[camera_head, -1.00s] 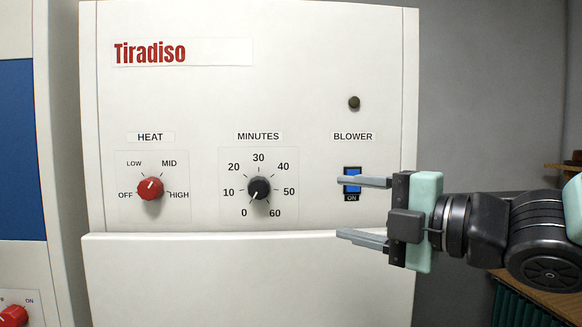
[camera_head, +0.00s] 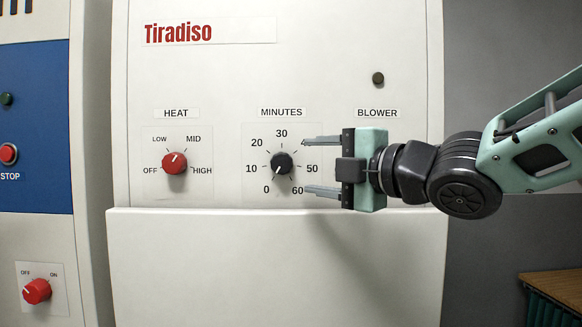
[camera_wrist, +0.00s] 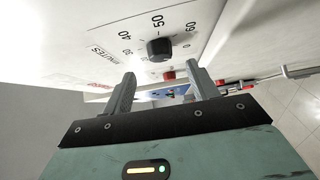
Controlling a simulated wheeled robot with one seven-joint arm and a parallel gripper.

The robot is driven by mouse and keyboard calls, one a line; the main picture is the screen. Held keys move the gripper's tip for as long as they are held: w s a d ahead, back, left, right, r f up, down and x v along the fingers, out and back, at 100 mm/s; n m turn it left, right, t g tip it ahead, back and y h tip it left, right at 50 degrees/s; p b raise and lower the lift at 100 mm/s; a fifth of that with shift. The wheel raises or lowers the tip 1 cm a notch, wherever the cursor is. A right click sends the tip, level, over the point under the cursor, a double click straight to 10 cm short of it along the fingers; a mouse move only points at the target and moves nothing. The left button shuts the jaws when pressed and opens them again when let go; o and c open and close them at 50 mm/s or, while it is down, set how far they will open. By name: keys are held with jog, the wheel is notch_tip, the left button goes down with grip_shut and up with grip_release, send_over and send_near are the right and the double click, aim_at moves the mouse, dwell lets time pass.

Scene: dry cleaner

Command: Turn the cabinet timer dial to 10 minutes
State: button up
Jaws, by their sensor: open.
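The cabinet timer dial (camera_head: 282,162) is a black round knob under the MINUTES label, with marks from 0 to 60 around it. Its white pointer faces down-left, close to the 0 mark. My gripper (camera_head: 306,166) is open and empty just right of the dial, one finger higher and one lower than the knob. The fingertips overlap the right part of the scale in the head view. In the wrist view, the dial (camera_wrist: 160,50) shows beyond the fingertips, roughly between the two fingers of my gripper (camera_wrist: 163,72). No contact with the knob is visible.
A red HEAT knob (camera_head: 175,163) sits left of the dial. The BLOWER label (camera_head: 377,113) is visible, its switch hidden behind my gripper. The cabinet's lower panel (camera_head: 270,265) juts out below. A blue-panelled machine (camera_head: 35,130) stands at left.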

aim_at(287, 165)
jog(key=p+x, duration=0.1)
jog(key=x, duration=0.5)
jog(key=shift+w+a, duration=0.15)
jog(key=shift+a, duration=0.05)
jog(key=shift+f, duration=0.1)
jog(key=c, duration=1)
